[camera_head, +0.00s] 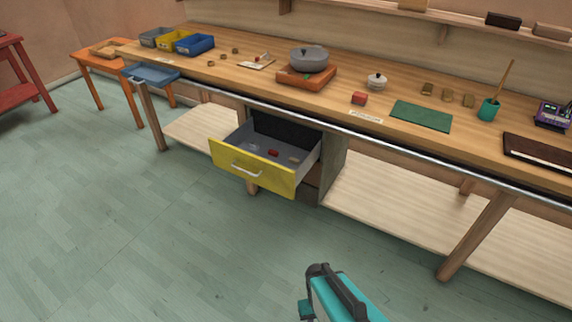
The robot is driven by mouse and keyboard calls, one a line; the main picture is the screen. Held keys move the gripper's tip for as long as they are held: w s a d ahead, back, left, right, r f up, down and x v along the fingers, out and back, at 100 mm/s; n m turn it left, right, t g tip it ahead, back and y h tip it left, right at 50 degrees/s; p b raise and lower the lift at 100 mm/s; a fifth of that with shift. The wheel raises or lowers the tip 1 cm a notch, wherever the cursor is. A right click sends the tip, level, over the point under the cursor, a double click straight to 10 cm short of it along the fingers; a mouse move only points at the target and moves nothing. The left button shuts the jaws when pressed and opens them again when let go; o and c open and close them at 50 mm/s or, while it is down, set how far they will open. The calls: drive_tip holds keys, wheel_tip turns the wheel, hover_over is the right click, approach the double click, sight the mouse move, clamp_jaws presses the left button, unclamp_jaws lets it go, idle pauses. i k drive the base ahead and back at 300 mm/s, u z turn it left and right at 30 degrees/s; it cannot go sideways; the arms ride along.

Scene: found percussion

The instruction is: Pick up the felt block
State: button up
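A small red block (359,98) lies on the wooden workbench (240,72), left of a flat green mat (421,116). It may be the felt block; its material cannot be made out. A small red thing (273,153) also lies inside the open yellow-fronted drawer (252,167), too small to identify. The teal and dark end of my arm, with my gripper (325,270), shows at the bottom of the view, over the floor and well apart from the bench. Its fingers cannot be made out clearly.
The drawer juts out from under the bench. A grey domed thing (308,58) sits on an orange-brown base (306,78). A white lidded pot (377,81), small brown blocks (447,96) and a green cup (488,110) stand nearby. Bench legs reach the floor; the green floor (130,230) is clear.

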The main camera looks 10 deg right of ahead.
sight(292, 160)
drive_tip(key=z, duration=0.1)
drive_tip(key=i, duration=0.95)
drive_tip(key=z, duration=0.25)
drive_tip(key=k, duration=0.2)
drive_tip(key=u, duration=3.1)
